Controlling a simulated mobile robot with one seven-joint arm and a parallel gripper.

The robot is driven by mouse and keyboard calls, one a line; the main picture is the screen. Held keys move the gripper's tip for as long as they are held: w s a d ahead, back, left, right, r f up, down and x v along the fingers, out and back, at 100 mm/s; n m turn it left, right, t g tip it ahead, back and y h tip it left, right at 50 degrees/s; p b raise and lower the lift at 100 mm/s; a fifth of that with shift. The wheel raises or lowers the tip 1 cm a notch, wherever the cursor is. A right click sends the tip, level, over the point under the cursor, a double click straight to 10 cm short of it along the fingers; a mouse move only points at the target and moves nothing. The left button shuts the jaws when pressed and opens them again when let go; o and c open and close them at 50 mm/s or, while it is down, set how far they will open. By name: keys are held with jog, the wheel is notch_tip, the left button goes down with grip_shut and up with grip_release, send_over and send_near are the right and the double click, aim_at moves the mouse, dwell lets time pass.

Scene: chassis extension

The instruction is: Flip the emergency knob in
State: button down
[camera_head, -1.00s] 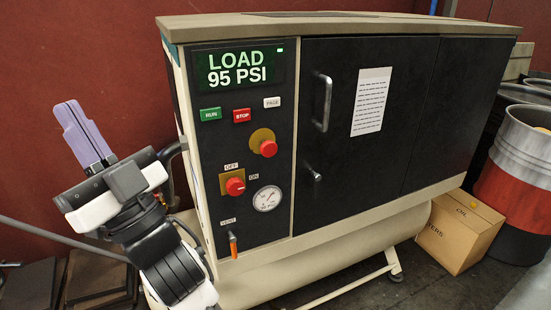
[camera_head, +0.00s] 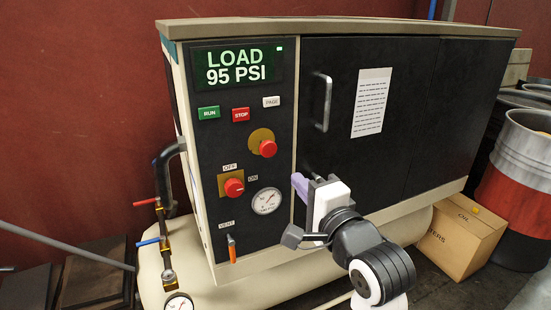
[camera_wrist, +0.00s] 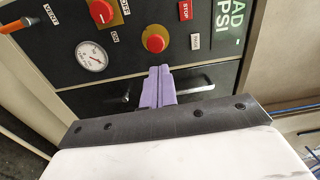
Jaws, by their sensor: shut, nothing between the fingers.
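The emergency knob (camera_head: 268,148) is a red mushroom button on a round yellow plate, on the black control panel below the STOP button. In the wrist view the red knob (camera_wrist: 155,43) sticks out just beyond my fingertips, with a gap between them in the picture. My gripper (camera_head: 299,184) is in front of the cabinet, to the lower right of the knob. Its purple fingers (camera_wrist: 159,72) are pressed together with nothing between them, pointing toward the panel.
A red OFF/ON switch (camera_head: 234,187) on a yellow square plate and a pressure gauge (camera_head: 267,201) are below the knob. The RUN button (camera_head: 209,113) and STOP button (camera_head: 241,115) are above. A door handle (camera_head: 323,102) protrudes at the right. An orange vent lever (camera_head: 232,248) hangs low.

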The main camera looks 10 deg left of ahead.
jog(key=shift+s+d+f+m+h, duration=0.1)
jog(key=shift+d+f+m+h, duration=0.25)
jog(key=shift+d, duration=0.1)
jog(key=p, duration=0.7)
send_near(270, 149)
jog(key=x, duration=0.6)
jog(key=shift+w+a+f, duration=0.15)
jog(key=shift+w+a, duration=0.1)
jog(key=shift+w, duration=0.05)
jog(key=shift+w, duration=0.1)
